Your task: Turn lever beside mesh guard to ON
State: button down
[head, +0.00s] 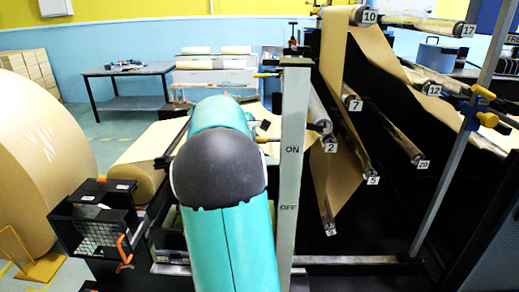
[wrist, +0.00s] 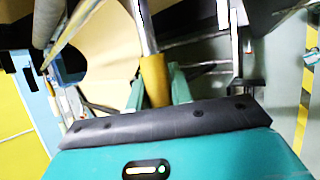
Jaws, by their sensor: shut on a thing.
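In the wrist view, my gripper (wrist: 157,94) is shut on the yellow grip (wrist: 154,72) of a lever, with a teal finger on each side. The lever's metal rod (wrist: 144,28) runs up from the grip. In the head view, my teal arm with its dark joint covers the gripper and the held grip. A tall grey post (head: 290,175) right of my arm bears ON above and OFF below. A black box with a mesh guard (head: 98,235) stands at the lower left. I cannot tell the held lever's angle against the labels.
A large kraft roll (head: 35,160) fills the left side. Numbered rollers (head: 395,140) and kraft web (head: 335,110) stand at the right. A grey upright pole (head: 450,180) crosses the right side. A table (head: 125,72) stands at the back, with open floor near it.

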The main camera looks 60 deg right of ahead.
jog(key=shift+w+r+t, duration=0.15)
jog(key=shift+r+t, duration=0.25)
jog(key=shift+r, duration=0.15)
jog(key=c, duration=1.3)
grip_release()
jog(key=shift+o, duration=0.2)
jog(key=shift+a, duration=0.1)
jog(key=s+v, duration=0.1)
jog(key=v, duration=1.2)
jog(key=shift+w+r, duration=0.35)
jog(key=shift+w, duration=0.1)
jog(key=shift+a, duration=0.15)
